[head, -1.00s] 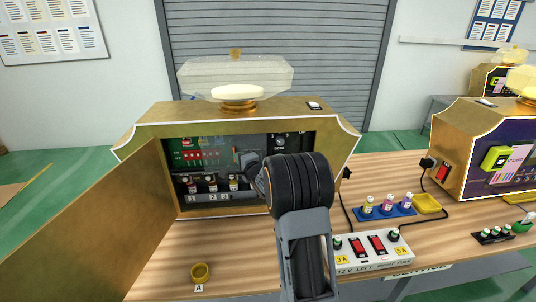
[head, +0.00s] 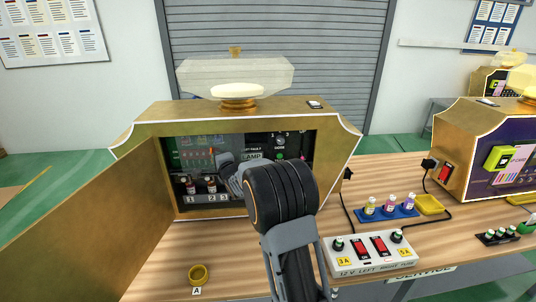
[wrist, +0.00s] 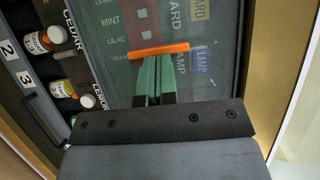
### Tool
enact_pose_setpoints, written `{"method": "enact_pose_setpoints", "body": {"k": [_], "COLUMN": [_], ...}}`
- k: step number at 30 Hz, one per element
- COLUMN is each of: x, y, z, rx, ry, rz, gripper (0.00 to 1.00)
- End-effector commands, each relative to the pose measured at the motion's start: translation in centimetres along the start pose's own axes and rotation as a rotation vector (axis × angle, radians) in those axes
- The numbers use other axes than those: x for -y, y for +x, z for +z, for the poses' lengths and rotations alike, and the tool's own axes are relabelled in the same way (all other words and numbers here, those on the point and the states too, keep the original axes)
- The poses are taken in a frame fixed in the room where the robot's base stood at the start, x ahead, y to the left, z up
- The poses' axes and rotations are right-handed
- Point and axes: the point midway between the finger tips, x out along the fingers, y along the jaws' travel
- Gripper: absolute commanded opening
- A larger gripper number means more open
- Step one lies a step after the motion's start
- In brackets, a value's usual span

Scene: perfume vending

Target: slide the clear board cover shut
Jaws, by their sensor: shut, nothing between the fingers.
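The clear board cover (wrist: 115,80) is a see-through greenish sheet over the labelled board in the wrist view, with an orange bar handle (wrist: 158,50) on it. In the head view the cover (head: 190,160) lies over the left part of the open cabinet's inside. My gripper (wrist: 155,72) has green fingers, close together and empty. Their tips are at the orange bar, seemingly against its near side; exact contact is hard to tell. In the head view my gripper (head: 222,160) reaches into the cabinet, and my arm hides part of the board and shelf.
The gold cabinet (head: 225,115) has its door (head: 95,220) swung open to the left. Small numbered bottles (wrist: 38,42) stand on a shelf beside the cover.

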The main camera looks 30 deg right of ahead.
Motion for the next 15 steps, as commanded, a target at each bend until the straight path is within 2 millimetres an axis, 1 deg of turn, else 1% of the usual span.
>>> {"method": "enact_pose_setpoints", "body": {"k": [1,15], "x": [-0.1,-0.1], "y": [0.2,1.9], "z": [0.5,3.8], "rx": [0.002,0.001], "ry": [-0.001,-0.001], "rz": [-0.001,-0.001], "gripper": [0.0,0.0]}}
